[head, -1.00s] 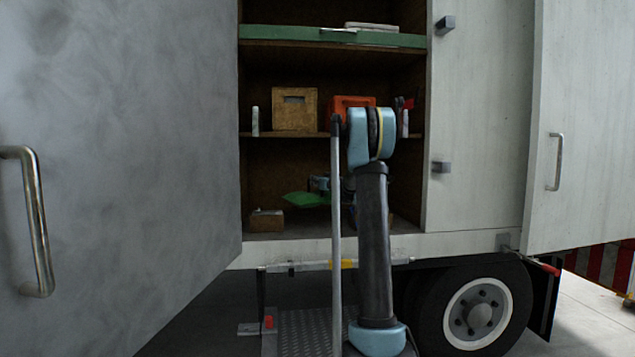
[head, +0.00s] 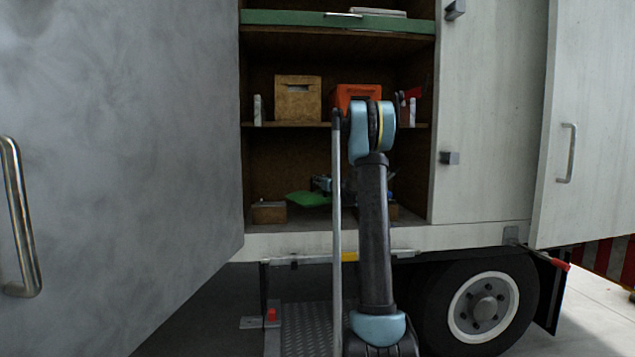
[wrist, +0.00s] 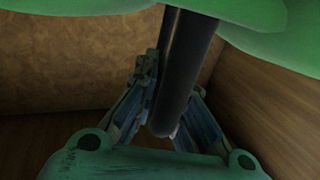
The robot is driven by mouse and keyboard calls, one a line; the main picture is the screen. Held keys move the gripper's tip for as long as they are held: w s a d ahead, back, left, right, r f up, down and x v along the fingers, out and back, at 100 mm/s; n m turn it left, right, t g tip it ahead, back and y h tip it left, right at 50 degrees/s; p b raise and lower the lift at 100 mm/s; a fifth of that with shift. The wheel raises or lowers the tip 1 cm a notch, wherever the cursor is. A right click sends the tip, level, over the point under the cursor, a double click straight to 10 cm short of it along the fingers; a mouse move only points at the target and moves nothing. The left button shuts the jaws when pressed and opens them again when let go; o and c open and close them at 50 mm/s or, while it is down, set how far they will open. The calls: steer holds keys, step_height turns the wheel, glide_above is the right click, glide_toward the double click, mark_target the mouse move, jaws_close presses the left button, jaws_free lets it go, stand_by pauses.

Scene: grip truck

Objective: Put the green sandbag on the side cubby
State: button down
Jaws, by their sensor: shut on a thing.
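The green sandbag (head: 307,198) is inside the bottom compartment of the truck's side cubby (head: 285,165), low over or at its floor; I cannot tell whether it touches. My gripper (head: 322,184) is beside the bag, partly hidden behind my own arm. In the wrist view, my gripper (wrist: 173,88) has its fingers closed around a dark rod-like part, apparently the bag's handle. The green bag (wrist: 270,25) fills the top of that view. Brown cubby walls surround it.
A small wooden box (head: 268,212) sits left of the bag on the cubby floor. The shelf above holds a wooden crate (head: 298,99) and an orange box (head: 356,95). Open doors flank the cubby, the grey door (head: 130,150) at left and the white door (head: 590,110) at right.

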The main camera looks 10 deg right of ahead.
mark_target(319, 189)
steer(key=shift+f, duration=2.05)
steer(key=shift+f, duration=0.5)
